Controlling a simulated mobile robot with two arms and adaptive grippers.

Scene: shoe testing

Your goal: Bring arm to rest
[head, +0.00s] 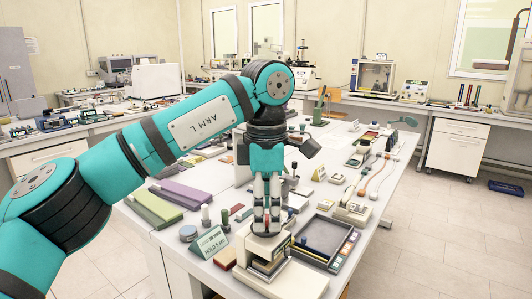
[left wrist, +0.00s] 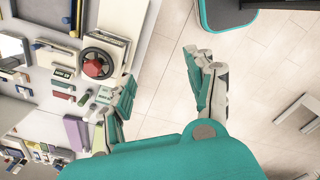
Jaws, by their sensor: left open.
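My left arm (head: 195,125), marked "ARM L", reaches in from the left in the head view and bends down at its dark joint. My left gripper (head: 266,215) points down in front of the near part of the white workbench (head: 395,165). In the left wrist view, the left gripper (left wrist: 160,68) has its two fingers wide apart, with nothing between them. Bare floor shows in the gap. In the head view the fingers overlap a cream device (head: 262,248); the contact or gap between them cannot be told. My right gripper is not in view.
A dark tray (head: 322,238) lies right of the gripper. A green sign (head: 210,241) and a purple block (head: 187,193) stand left of it. A red knob (left wrist: 95,68) shows on a bench device in the left wrist view. The floor (head: 450,225) at right is mostly clear.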

